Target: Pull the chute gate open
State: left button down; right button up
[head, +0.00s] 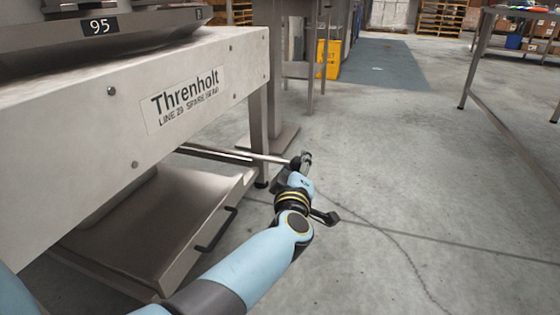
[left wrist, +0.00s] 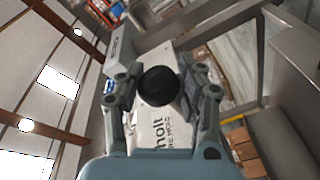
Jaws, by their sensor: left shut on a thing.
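A metal rod (head: 232,153) reaches out from under the white Threnholt machine, roughly level, and looks like the chute gate's pull handle. A black ball knob (left wrist: 158,86) is at its end. My left gripper (head: 302,163) is shut on this knob; in the left wrist view the knob sits between the two fingers. The gate plate itself is hard to make out under the machine. My right gripper is not in view.
The white Threnholt frame (head: 190,62) fills the left. Below it is a steel tray (head: 160,215) with a black handle (head: 216,230), close to my left arm. Open concrete floor lies to the right, with a metal table (head: 485,50) at the far right and a yellow bin (head: 329,60) behind.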

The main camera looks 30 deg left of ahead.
pick_arm(q)
jog(key=shift+d+f, duration=0.1)
jog(key=shift+d, duration=0.05)
jog(key=c, duration=0.8)
grip_release()
jog(key=shift+d, duration=0.2)
jog(key=shift+a, duration=0.1)
